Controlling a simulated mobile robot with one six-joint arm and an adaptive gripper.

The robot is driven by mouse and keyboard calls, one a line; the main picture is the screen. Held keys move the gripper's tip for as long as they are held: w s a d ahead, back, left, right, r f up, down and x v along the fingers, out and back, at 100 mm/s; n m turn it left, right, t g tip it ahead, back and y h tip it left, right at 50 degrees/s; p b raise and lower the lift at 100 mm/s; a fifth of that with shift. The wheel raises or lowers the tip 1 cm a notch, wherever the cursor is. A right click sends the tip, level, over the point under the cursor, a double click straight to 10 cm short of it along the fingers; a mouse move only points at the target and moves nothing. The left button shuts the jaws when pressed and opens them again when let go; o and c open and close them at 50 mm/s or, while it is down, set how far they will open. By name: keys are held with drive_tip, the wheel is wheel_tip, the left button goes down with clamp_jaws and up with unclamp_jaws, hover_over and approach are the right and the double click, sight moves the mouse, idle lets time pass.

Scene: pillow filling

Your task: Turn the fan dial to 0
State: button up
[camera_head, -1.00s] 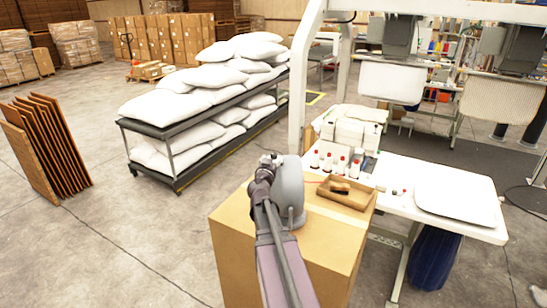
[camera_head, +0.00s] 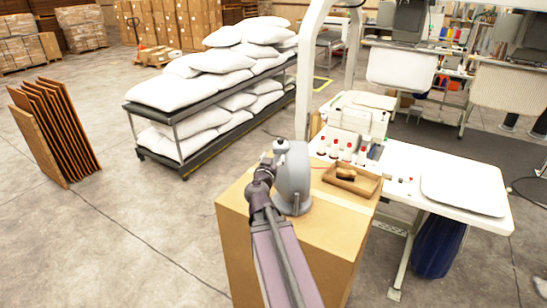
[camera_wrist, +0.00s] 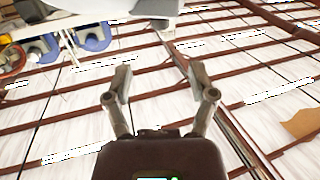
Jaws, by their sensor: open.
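A grey rounded housing (camera_head: 294,178), which looks like the fan, stands on a cardboard box (camera_head: 290,278). I cannot make out its dial or what the dial reads. My arm reaches up from the bottom of the head view and ends at the left side of the housing, partly covering it. I cannot tell whether they touch. My gripper (camera_wrist: 160,84) shows clearly in the wrist view, its two fingers apart with nothing between them. The wrist camera faces the roof beams, so the gripper points upward. The fan is not recognisable in the wrist view.
Behind is a white worktable (camera_head: 400,160) with several red-topped bottles. A cart (camera_head: 188,126) of white pillows stands back left, brown panels (camera_head: 52,128) farther left. The floor between is clear.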

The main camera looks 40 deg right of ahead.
drive_tip(key=w+d+m+g+h, duration=0.1)
drive_tip(key=w+d+m+g, duration=0.1)
drive_tip(key=w+g, duration=0.1)
drive_tip(key=w+d+m+g+h, duration=0.1)
drive_tip(key=shift+w+d+g+h, duration=0.1)
drive_tip(key=shift+w+g+h, duration=0.2)
drive_tip(key=shift+w, duration=0.1)
drive_tip(key=m+g, duration=1.1)
drive_tip(key=g, duration=0.5)
approach(281, 140)
drive_tip(key=w+a, duration=0.3)
drive_tip(key=shift+s+r+y, duration=0.15)
drive_tip(key=shift+y, duration=0.25)
drive_tip(key=shift+s+d, duration=0.1)
drive_tip(key=shift+d, duration=0.1)
drive_tip(key=x, duration=1.3)
drive_tip(key=shift+d, duration=0.35)
